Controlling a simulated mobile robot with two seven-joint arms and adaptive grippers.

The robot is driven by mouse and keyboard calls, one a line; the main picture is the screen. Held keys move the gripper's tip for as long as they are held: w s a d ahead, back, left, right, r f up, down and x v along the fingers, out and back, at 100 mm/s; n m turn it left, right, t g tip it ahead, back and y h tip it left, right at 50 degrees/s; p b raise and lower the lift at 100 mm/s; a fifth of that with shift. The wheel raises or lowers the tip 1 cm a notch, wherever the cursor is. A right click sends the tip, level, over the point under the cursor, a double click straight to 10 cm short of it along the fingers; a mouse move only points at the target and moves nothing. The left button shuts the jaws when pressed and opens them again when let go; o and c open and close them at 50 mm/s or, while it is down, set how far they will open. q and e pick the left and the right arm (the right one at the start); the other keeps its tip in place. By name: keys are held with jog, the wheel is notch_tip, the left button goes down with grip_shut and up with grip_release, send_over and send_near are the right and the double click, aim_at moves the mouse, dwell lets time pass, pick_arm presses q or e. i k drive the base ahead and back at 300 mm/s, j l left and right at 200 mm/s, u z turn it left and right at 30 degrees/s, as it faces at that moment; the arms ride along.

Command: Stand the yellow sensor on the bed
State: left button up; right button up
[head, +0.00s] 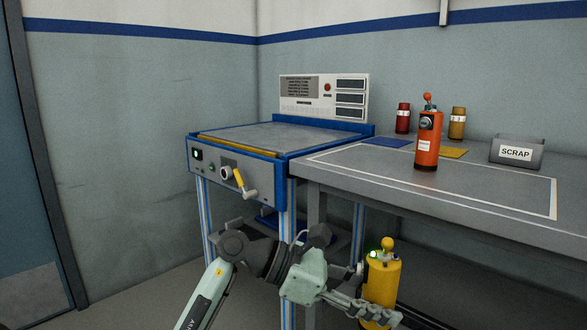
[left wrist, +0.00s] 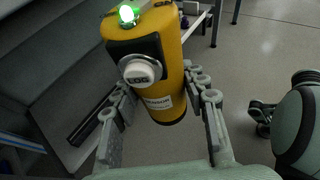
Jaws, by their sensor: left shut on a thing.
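The yellow sensor (head: 384,279) is a yellow cylinder with a yellow knob on top and a lit green light. My left gripper (head: 372,300) is shut on it and holds it upright or nearly so, in front of the grey bench and below its top. In the left wrist view the sensor (left wrist: 158,85) sits between both fingers, its dark panel with a white round button facing the camera. The bed (head: 285,136) is the bare, flat grey top of the blue-framed machine, up and left of the gripper. My right gripper does not show.
An orange sensor (head: 428,140) stands on the grey bench (head: 470,192), with a red canister (head: 403,118) and a mustard canister (head: 457,123) behind it. A SCRAP bin (head: 517,152) is at right. A crank (head: 240,182) juts from the machine's front; a control panel (head: 325,96) rises behind the bed.

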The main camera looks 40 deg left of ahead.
aim_at(298, 136)
jog(key=i+j, duration=0.1)
jog(key=j, duration=0.35)
jog(key=i+j, duration=0.15)
jog(key=j, duration=0.3)
jog(key=i+j, duration=0.1)
jog(key=j, duration=0.35)
